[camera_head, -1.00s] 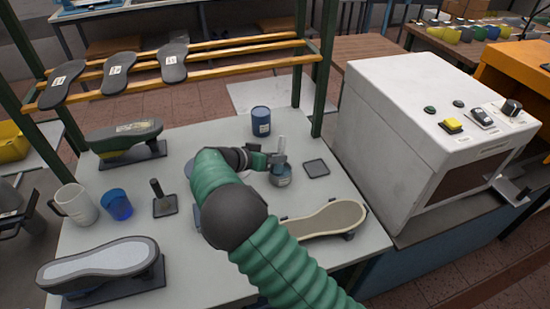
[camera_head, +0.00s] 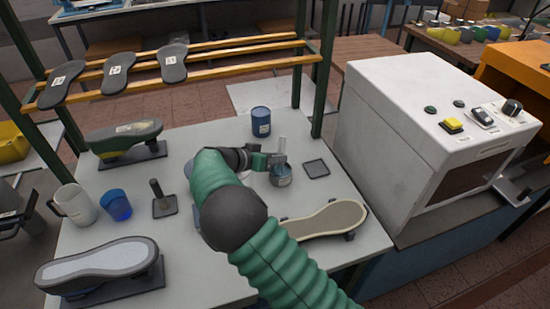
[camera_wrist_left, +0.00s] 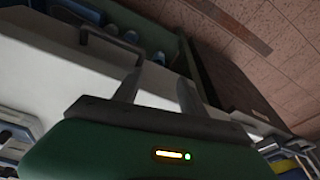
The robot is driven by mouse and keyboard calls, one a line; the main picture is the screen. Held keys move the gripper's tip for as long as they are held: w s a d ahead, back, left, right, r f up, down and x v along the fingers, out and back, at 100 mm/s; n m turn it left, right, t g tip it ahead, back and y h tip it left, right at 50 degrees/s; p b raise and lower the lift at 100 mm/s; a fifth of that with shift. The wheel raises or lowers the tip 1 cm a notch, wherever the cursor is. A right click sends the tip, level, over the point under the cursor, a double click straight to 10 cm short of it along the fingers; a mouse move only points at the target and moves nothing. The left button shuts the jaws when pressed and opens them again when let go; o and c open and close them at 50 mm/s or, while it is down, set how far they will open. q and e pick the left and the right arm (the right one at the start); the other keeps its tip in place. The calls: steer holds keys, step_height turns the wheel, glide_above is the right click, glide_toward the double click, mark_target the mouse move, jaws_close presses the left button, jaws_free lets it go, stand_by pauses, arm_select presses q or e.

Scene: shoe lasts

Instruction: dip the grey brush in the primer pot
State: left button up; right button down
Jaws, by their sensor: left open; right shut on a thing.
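My right gripper (camera_head: 277,160) is shut on the grey brush (camera_head: 282,146), whose pale handle stands upright between the fingers. The brush is directly over the primer pot (camera_head: 281,179), a small grey-blue pot on the table. Its lower end is hidden by the gripper and the pot's rim, so I cannot tell how deep it reaches. My left gripper (camera_wrist_left: 155,85) shows only in the left wrist view, with its two fingers apart and nothing between them.
A blue can (camera_head: 261,121) stands behind the pot. A dark square pad (camera_head: 316,168) lies right of it, and a sole on a last (camera_head: 325,220) lies in front. A blue cup (camera_head: 117,204) and white mug (camera_head: 75,205) are at left. A white machine (camera_head: 390,130) borders the right.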

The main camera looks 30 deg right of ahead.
steer(key=shift+r+p, duration=1.55)
steer(key=shift+r, duration=1.9)
